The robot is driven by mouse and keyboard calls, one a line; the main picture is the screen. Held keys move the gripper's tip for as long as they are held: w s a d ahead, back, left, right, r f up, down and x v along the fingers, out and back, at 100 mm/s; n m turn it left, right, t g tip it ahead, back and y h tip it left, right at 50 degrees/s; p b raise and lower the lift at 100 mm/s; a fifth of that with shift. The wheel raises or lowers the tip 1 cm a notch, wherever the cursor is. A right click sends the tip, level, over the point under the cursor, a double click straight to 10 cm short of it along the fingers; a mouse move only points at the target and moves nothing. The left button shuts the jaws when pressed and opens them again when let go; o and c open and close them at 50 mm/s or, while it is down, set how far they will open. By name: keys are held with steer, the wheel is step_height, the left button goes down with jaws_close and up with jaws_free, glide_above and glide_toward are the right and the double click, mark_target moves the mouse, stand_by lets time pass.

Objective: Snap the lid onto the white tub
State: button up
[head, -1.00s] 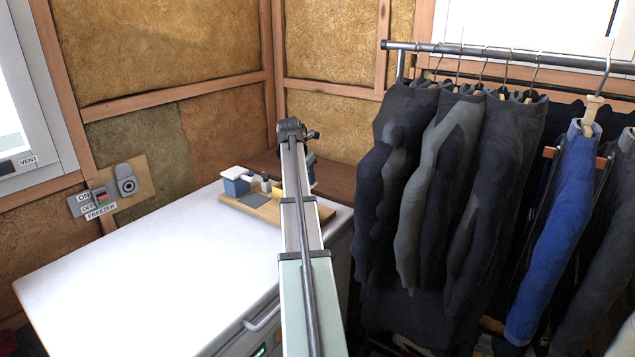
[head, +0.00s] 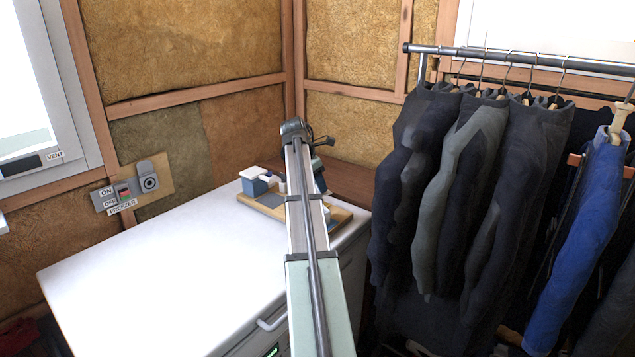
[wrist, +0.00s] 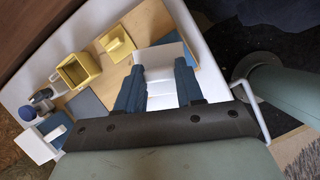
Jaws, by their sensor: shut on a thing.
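My gripper (wrist: 158,88) shows in the wrist view, its two blue fingers closed on the sides of a white piece (wrist: 160,84). The piece has a pale rim and box-like edges at its far side. I cannot tell whether it is the tub, its lid or both together. It is over or on the right part of a wooden board (wrist: 95,54); contact with the board is not clear. In the head view my arm hides the gripper and the white piece.
Left of the gripper are a yellow open box (wrist: 76,74), a yellow flat piece with an upright tab (wrist: 117,43) and a blue box with a white top (wrist: 38,146). The board (head: 265,208) lies at the white freezer's (head: 150,270) back corner. Hanging clothes (head: 480,190) stand right.

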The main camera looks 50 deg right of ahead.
steer(key=shift+f, duration=3.05)
steer(key=shift+f, duration=0.15)
steer(key=o, duration=1.6)
steer(key=shift+c, duration=0.2)
steer(key=shift+r, duration=3.5)
jaws_close()
